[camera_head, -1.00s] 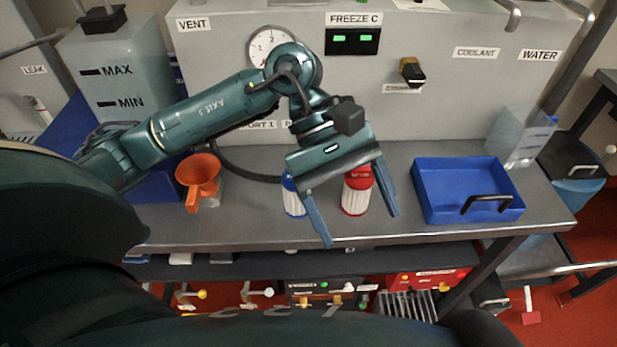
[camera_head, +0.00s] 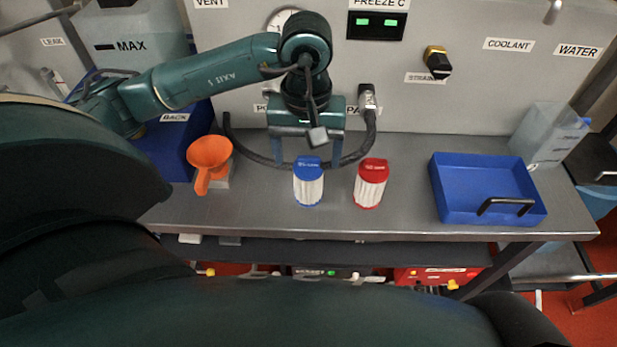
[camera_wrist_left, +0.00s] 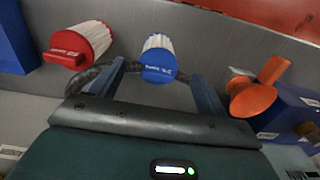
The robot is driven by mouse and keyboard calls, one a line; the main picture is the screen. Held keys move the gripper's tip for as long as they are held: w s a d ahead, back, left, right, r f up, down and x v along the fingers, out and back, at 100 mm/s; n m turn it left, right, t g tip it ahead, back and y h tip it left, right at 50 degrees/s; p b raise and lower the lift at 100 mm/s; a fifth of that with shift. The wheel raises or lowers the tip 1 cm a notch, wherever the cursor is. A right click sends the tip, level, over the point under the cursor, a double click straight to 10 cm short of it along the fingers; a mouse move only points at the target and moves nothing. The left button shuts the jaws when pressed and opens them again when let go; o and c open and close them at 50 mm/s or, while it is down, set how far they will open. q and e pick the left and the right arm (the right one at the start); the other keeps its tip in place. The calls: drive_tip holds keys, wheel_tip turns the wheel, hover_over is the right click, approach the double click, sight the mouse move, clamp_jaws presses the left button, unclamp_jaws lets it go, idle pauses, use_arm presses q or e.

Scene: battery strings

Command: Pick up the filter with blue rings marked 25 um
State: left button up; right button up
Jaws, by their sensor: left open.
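The filter with the blue cap (camera_head: 308,180) stands upright on the grey bench, its white pleated body below the cap. Its cap has small print that I cannot read for sure. My left gripper (camera_head: 307,163) is open just behind and above it, fingers pointing down. In the left wrist view the blue-capped filter (camera_wrist_left: 158,58) shows between and beyond the two open fingers (camera_wrist_left: 163,88), with no clear contact. A red-capped filter (camera_head: 371,183) stands to its right on the bench and also shows in the wrist view (camera_wrist_left: 82,45). My right gripper is not in view.
An orange funnel (camera_head: 209,160) stands left of the filters. A blue tray (camera_head: 461,208) with a black handle lies to the right. A dark hose (camera_head: 243,151) runs behind the filters to the grey panel (camera_head: 470,80). The bench (camera_head: 400,215) is clear in front.

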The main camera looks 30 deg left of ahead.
sight(309, 167)
use_arm(q)
drive_tip(key=f, duration=0.1)
drive_tip(key=f+p, duration=0.1)
drive_tip(key=f, duration=0.3)
drive_tip(key=shift+w, duration=0.25)
drive_tip(key=shift+c, duration=0.3)
